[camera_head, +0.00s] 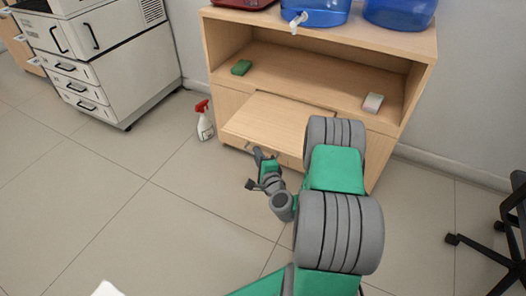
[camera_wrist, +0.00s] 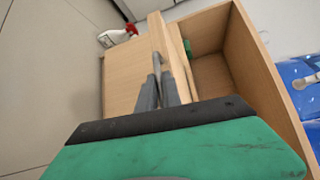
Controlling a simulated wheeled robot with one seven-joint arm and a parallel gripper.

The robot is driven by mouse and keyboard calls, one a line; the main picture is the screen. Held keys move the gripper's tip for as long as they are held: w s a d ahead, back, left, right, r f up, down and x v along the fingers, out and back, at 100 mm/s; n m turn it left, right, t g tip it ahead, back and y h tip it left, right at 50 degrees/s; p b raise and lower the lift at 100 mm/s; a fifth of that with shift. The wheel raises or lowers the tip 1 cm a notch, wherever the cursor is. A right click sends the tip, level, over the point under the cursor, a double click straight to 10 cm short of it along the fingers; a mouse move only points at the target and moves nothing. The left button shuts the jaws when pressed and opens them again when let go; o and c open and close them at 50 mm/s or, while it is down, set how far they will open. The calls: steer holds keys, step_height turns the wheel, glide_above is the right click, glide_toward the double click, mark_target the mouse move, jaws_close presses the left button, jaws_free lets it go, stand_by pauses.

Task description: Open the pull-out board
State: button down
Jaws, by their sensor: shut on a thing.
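The pull-out board (camera_head: 278,116) is a light wood panel that sticks out part way from the front of the wooden cabinet, below its open shelf. A grey handle (camera_head: 248,148) is at its front edge. My gripper (camera_head: 260,155) is at this front edge and is shut on the handle. In the wrist view my gripper (camera_wrist: 160,82) has its fingers close together around the handle, against the board (camera_wrist: 172,48), seen nearly edge-on. The fingers hide most of the handle.
The cabinet (camera_head: 222,42) holds a green block (camera_head: 241,67) and a pale block (camera_head: 373,103) on its shelf. Blue containers (camera_head: 310,12) stand on top. A spray bottle (camera_head: 204,122) stands on the floor at left, near a printer (camera_head: 140,62). A chair base (camera_head: 500,235) is at right.

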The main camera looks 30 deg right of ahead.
stand_by(0.3)
steer(key=c, duration=1.5)
jaws_free()
steer(key=shift+d, duration=0.1)
steer(key=s+b, duration=0.1)
steer(key=s, duration=0.1)
steer(key=s+b, duration=0.1)
steer(key=s, duration=0.2)
steer(key=s+a+r+b, duration=0.1)
steer(key=s, duration=0.1)
steer(key=shift+s, duration=0.4)
steer(key=shift+r, duration=0.1)
